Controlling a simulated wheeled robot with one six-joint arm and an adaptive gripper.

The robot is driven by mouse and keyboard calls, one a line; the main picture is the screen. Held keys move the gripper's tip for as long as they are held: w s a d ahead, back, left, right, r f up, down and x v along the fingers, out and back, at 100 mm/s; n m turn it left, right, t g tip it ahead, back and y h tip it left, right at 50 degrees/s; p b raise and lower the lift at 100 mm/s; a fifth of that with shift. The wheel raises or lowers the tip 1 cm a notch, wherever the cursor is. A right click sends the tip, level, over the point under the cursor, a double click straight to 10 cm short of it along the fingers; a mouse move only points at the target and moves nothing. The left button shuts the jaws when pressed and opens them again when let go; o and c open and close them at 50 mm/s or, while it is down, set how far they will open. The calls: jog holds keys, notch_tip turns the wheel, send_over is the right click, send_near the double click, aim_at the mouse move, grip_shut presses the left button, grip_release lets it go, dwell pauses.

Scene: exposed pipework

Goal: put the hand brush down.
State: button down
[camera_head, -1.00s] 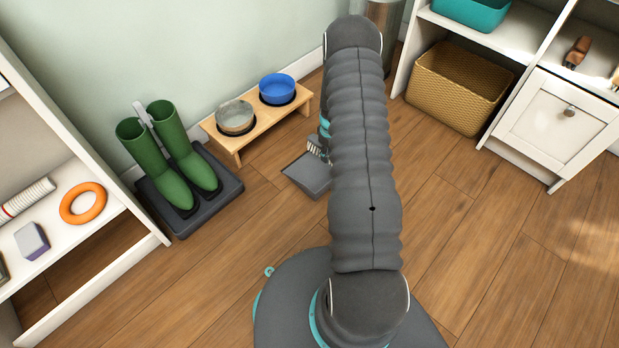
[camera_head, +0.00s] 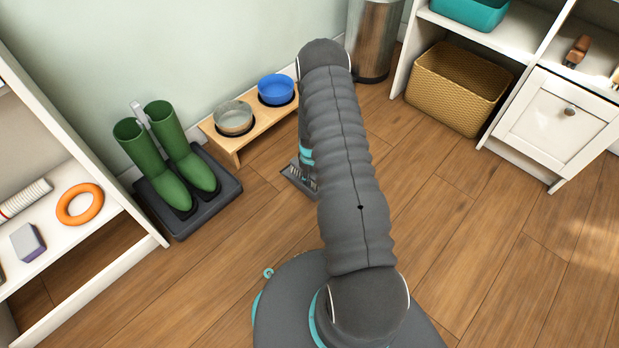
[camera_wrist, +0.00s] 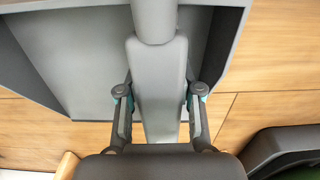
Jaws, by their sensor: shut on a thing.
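My gripper (camera_wrist: 160,98) is shut on the grey handle of the hand brush (camera_wrist: 156,75), which runs between its two fingers in the wrist view. Beyond the brush lies a grey dustpan (camera_wrist: 75,50) with raised side walls, on the wooden floor. In the head view my gripper (camera_head: 306,156) shows only in part, with teal pieces, left of my arm. The brush is just above or on the dustpan there; I cannot tell whether it touches. My arm hides much of both.
Green boots (camera_head: 180,160) stand on a dark tray (camera_head: 225,190) to the left. A wooden bowl stand (camera_head: 218,143) is behind the dustpan. A metal bin (camera_head: 375,40) and wicker basket (camera_head: 455,90) are at the back right. The floor at right is clear.

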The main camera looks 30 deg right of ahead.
jog(key=shift+f, duration=0.15)
jog(key=c, duration=0.8)
grip_release()
jog(key=shift+o, duration=0.2)
